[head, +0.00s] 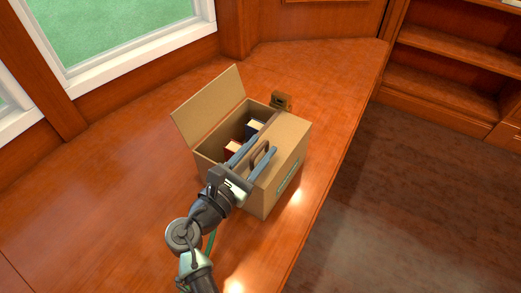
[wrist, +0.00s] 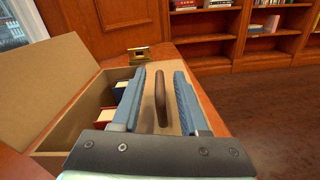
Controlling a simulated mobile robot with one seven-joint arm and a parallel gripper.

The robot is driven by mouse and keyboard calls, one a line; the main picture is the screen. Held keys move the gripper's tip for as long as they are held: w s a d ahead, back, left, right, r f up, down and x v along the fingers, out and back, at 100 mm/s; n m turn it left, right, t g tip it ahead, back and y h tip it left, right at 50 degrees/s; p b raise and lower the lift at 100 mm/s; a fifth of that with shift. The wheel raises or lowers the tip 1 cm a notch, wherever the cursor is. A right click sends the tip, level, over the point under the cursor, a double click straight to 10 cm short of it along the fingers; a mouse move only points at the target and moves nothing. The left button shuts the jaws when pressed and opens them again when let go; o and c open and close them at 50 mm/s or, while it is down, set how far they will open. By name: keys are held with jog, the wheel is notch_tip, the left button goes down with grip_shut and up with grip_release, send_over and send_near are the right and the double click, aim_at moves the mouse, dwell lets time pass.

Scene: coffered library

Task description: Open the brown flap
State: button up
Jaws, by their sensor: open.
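A cardboard box (head: 258,204) stands on the wooden counter. Its right flap (head: 290,128) lies flat over the right part of the top and carries a dark brown handle (head: 261,152), which shows upright in the wrist view (wrist: 160,98). Its left flap (head: 208,106) stands open, tilted outward, also at left in the wrist view (wrist: 42,85). My gripper (head: 262,147) is open over the right flap. Its two blue-grey fingers (wrist: 160,76) lie on either side of the handle, with gaps visible; part of the flap is hidden beneath them.
Books, one red (wrist: 112,118) and one dark blue (wrist: 121,89), sit inside the open left part of the box. A small brass-coloured object (head: 282,100) stands behind the box. The counter (head: 120,190) is clear at left; its edge drops to the floor at right.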

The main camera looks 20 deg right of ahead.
jog(key=shift+w+d, duration=0.25)
jog(key=shift+d, duration=0.1)
jog(key=shift+c, duration=0.3)
grip_shut()
jog(key=shift+a, duration=0.1)
dwell(0.9)
